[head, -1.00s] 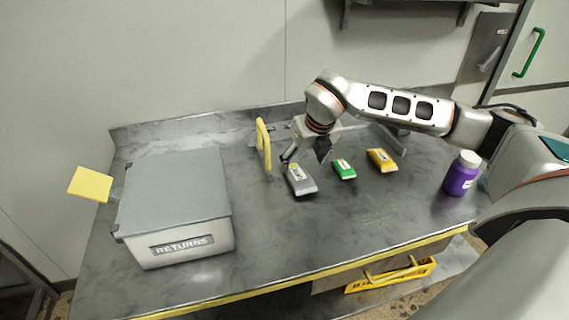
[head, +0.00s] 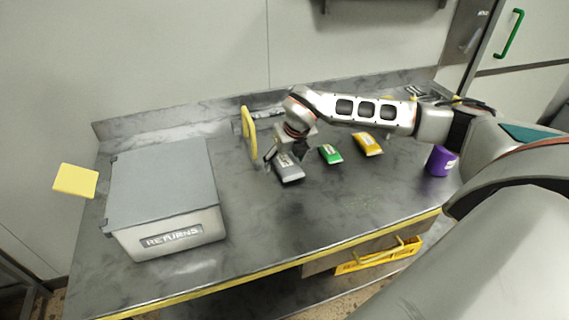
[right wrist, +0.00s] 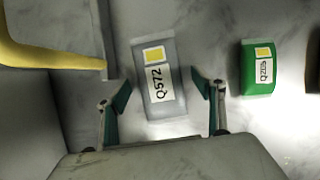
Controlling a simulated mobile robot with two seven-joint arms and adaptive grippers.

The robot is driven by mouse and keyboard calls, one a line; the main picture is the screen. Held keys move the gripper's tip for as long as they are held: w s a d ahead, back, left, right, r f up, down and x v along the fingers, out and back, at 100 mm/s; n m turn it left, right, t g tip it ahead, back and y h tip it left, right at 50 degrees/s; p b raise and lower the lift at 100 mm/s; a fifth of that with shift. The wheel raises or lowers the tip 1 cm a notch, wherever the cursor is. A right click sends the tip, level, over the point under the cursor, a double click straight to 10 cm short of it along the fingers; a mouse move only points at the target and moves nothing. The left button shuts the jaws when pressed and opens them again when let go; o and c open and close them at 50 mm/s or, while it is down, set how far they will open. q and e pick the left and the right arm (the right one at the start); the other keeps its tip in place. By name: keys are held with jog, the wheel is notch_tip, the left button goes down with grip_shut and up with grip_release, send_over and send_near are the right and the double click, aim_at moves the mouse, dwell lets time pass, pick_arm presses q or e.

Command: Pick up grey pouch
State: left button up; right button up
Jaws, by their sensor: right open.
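The grey pouch (head: 289,168) lies flat on the steel table, with a white and yellow label. In the right wrist view the grey pouch (right wrist: 155,78) reads Q572 and its near end lies between the two fingers. My right gripper (head: 284,156) is at the pouch in the head view, coming from behind and above. In the right wrist view my right gripper (right wrist: 163,100) is open, one finger on each side of the pouch, with gaps showing on both sides. My left gripper is out of view.
A green pouch (head: 330,154) and a yellow pouch (head: 367,144) lie to the right. A yellow handle (head: 249,132) stands close on the left. A grey RETURNS box (head: 160,185) fills the table's left. The front middle is clear.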

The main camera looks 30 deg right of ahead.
jog(key=c, duration=1.3)
jog(key=shift+o, duration=0.2)
jog(key=shift+r, duration=0.1)
jog(key=shift+c, duration=0.2)
